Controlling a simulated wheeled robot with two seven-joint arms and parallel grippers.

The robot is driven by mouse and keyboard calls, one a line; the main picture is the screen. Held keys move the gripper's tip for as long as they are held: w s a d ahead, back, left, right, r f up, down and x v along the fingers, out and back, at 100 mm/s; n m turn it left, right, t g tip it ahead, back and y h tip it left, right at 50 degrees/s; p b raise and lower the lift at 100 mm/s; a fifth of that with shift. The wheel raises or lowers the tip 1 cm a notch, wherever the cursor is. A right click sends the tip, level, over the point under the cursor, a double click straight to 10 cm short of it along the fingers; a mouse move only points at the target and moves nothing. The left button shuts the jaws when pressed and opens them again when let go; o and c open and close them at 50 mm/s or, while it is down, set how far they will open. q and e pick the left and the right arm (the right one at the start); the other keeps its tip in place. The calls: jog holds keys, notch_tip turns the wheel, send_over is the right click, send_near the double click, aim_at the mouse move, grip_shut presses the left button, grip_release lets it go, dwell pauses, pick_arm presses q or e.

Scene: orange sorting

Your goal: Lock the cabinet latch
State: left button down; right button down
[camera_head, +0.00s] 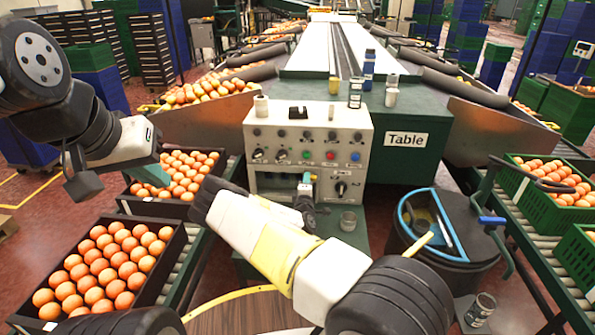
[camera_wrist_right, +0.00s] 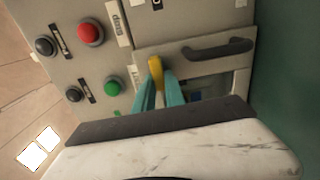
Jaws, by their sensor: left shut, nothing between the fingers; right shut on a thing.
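The cabinet is a light grey control box (camera_head: 262,140) in the middle of the head view. In the right wrist view its door has a dark bar handle (camera_wrist_right: 219,48), with a yellow latch (camera_wrist_right: 155,68) beside the handle's left end. My right gripper's teal fingers (camera_wrist_right: 158,86) are shut on the yellow latch and cover its lower part. The right gripper also shows at the box's lower front (camera_head: 307,180), where the latch cannot be made out. My left gripper (camera_head: 152,180) is shut and empty over a crate of oranges at left, away from the cabinet.
Red (camera_wrist_right: 90,32) and green (camera_wrist_right: 113,83) buttons sit close to the latch. Small bottles (camera_head: 355,92) stand on and behind the box. A black bin (camera_head: 450,275) stands at right. Crates of oranges (camera_head: 175,250) line the left; green crates (camera_head: 515,185) stand at right.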

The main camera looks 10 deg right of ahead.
jog(key=c, duration=1.4)
grip_release()
jog(key=shift+s, duration=0.1)
jog(key=v, duration=0.7)
jog(key=shift+s, duration=0.35)
jog(key=shift+a, duration=0.15)
